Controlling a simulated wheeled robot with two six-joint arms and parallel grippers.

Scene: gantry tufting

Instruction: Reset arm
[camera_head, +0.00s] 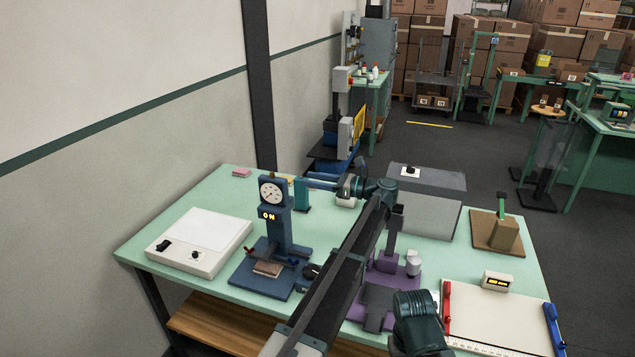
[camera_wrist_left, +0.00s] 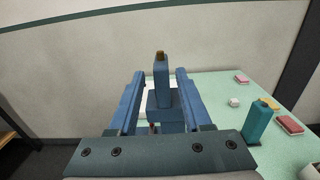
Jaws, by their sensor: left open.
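My left gripper (camera_head: 312,183) is above the green table and points left, close to the blue gauge press (camera_head: 272,225). In the left wrist view its two blue fingers (camera_wrist_left: 160,74) are spread with nothing held between them. The column of the press (camera_wrist_left: 163,90) shows beyond and between them; I cannot tell the exact gap. My left arm (camera_head: 345,265) runs across the middle of the head view and hides part of the table. My right gripper is not seen.
On the green table (camera_head: 160,228) stand a white flat device (camera_head: 205,238), a purple stand (camera_head: 374,305) and a grey box (camera_head: 435,200). A teal block (camera_wrist_left: 260,120) is right of the fingers in the wrist view. A wall (camera_head: 130,125) rises behind.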

